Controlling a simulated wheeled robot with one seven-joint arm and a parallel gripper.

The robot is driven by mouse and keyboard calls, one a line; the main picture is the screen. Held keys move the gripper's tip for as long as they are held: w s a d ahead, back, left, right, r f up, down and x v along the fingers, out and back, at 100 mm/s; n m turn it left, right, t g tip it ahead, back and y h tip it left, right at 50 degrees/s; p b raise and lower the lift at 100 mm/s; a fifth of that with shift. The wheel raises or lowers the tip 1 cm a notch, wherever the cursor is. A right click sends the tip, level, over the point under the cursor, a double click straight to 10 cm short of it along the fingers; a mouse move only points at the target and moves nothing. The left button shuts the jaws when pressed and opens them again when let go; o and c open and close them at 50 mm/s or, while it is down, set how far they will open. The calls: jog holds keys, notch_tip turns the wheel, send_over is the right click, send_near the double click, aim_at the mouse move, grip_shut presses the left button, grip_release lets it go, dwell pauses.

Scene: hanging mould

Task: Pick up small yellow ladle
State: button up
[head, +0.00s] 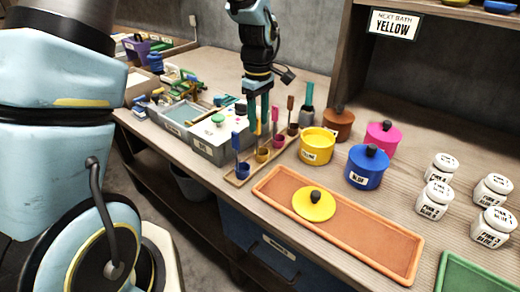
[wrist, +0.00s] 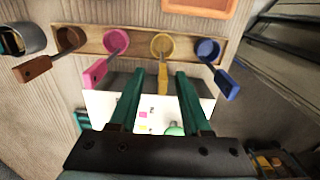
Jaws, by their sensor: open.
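The small yellow ladle (head: 262,155) stands in a wooden rack (head: 236,180) between the blue ladle (head: 242,169) and the pink ladle (head: 278,141). In the wrist view, its round cup (wrist: 162,46) sits in the rack and its handle (wrist: 163,82) points towards my gripper. My gripper (wrist: 160,74) is open, with its green fingers on either side of the yellow handle. In the head view, my gripper (head: 259,127) points down over the rack. I cannot tell whether a finger touches the handle.
The brown ladle (wrist: 68,40) stands at the rack's other end. An open yellow pot (head: 317,146) is close to the right; its lid (head: 314,205) lies on an orange tray (head: 390,247). A blue pot (head: 367,168) and a grey bin (head: 210,150) stand nearby.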

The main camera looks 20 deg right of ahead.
jog(key=p, duration=0.2)
send_over(262, 153)
jog(key=a, duration=0.1)
jog(key=shift+s+f, duration=0.2)
jog(key=shift+f, duration=1.15)
jog(key=shift+s+f, duration=0.15)
jog(key=shift+f, duration=1.2)
jog(key=shift+c, duration=0.4)
grip_shut()
